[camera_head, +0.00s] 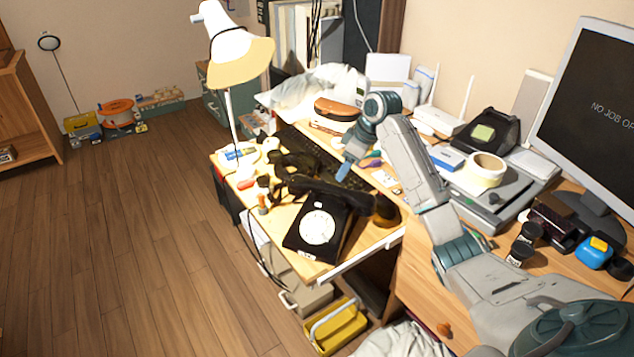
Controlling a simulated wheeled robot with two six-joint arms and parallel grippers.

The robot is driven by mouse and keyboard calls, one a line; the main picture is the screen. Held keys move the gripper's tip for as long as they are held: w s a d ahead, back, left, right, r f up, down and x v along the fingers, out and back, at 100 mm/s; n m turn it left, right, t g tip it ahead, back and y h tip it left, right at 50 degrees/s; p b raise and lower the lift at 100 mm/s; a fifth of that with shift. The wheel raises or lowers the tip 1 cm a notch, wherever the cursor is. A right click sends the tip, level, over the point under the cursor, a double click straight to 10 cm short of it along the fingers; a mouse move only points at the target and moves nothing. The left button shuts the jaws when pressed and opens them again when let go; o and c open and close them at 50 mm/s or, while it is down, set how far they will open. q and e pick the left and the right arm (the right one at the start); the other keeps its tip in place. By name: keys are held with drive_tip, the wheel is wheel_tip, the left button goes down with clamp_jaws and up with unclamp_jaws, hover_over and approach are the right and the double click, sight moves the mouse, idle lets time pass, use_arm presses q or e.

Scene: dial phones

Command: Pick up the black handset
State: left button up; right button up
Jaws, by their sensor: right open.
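A black dial phone (304,240) with a white round dial sits near the front edge of the desk. The black handset (318,189) lies across the top of the phone, with its right end near a dark rounded object. My right arm reaches in from the lower right, and my right gripper (345,170) points down just above and behind the handset. Its blue fingertip shows small, apart from the handset as far as I can tell. The gripper is open and empty. My left gripper is not in view.
A white lamp (237,58) stands at the desk's left. A dark keyboard (313,150) lies behind the phone. A tape roll (487,169), a card terminal (487,133) and a monitor (597,105) crowd the right. A yellow bin (335,327) stands below the desk. The floor at left is clear.

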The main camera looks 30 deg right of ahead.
sight(331, 186)
drive_tip(key=shift+w+d+r, duration=0.15)
drive_tip(key=shift+w+r, duration=0.1)
drive_tip(key=shift+s, duration=0.1)
drive_tip(key=x, duration=0.5)
drive_tip(key=shift+a+f, duration=0.15)
drive_tip(key=shift+a, duration=0.1)
drive_tip(key=x, duration=0.4)
drive_tip(key=shift+s+a+p, duration=0.1)
drive_tip(key=shift+a+p, duration=0.2)
drive_tip(key=shift+p, duration=0.05)
drive_tip(key=shift+f, duration=0.3)
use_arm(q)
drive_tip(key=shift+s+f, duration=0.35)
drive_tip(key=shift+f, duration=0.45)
use_arm(e)
drive_tip(key=shift+r, duration=0.1)
clamp_jaws()
